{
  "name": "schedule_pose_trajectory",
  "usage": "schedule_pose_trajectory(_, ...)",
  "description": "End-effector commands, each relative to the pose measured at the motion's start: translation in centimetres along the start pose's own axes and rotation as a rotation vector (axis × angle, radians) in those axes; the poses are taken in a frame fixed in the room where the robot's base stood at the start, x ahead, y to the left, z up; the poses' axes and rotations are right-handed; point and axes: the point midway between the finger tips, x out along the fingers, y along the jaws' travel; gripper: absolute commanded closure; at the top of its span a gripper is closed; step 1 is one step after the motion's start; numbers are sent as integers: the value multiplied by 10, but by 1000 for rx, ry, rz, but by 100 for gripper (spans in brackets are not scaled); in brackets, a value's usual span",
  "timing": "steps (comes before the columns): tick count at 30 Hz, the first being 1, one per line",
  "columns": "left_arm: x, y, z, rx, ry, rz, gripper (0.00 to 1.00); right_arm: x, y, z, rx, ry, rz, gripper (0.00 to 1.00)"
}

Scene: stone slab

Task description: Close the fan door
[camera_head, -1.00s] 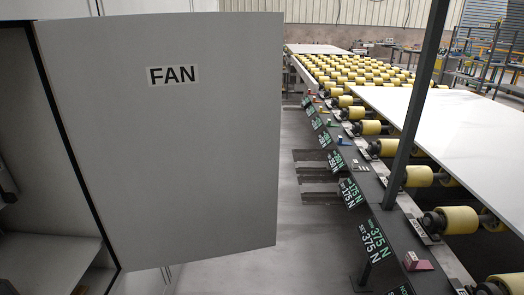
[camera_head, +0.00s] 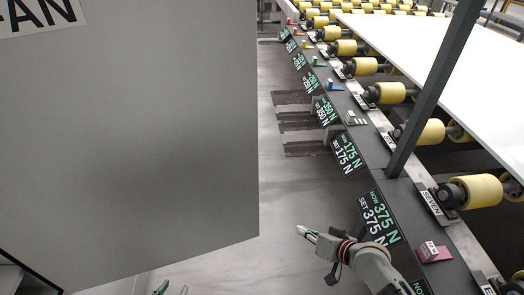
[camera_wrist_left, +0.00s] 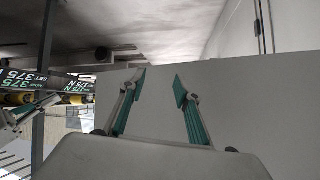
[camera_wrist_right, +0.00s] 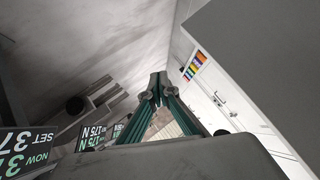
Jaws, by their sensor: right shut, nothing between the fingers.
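The fan door (camera_head: 150,150) is a large grey panel filling the left of the head view, standing open with its free edge toward the middle. Part of its FAN label (camera_head: 40,14) shows at the top left. My left gripper (camera_head: 170,289) just shows at the bottom edge, below the door's lower edge. In the left wrist view its fingers (camera_wrist_left: 160,82) are apart and empty, with the grey panel (camera_wrist_left: 245,115) behind and to the right. My right gripper (camera_head: 306,232) is right of the door's free edge, apart from it. Its fingers (camera_wrist_right: 158,80) are together and empty.
A roller conveyor with yellow rollers (camera_head: 472,191) and a white slab (camera_head: 450,70) runs along the right. Its dark side rail carries several green-lettered signs (camera_head: 378,217) and a dark post (camera_head: 435,90).

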Motion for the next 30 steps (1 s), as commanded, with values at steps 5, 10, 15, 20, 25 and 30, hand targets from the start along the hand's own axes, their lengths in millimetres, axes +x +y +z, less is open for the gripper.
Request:
schedule_pose_trajectory(5,13,7,22,11,3,4,68,36,-26,-62,202,-72,-196,100)
schedule_pose_trajectory(10,23,13,44,17,-8,9,68,40,-62,-123,365,-181,-392,100)
schedule_pose_trajectory(15,32,18,62,22,-17,14,68,18,-98,-184,488,-314,-588,100)
schedule_pose_trajectory(20,42,21,74,29,-23,17,68,-19,-126,-234,558,-436,-751,100)
schedule_pose_trajectory(25,46,24,82,32,-26,20,68,-54,-142,-268,592,-522,-865,100)
schedule_pose_trajectory(30,46,24,82,33,-24,22,68,-69,-153,-281,599,-555,-912,100)
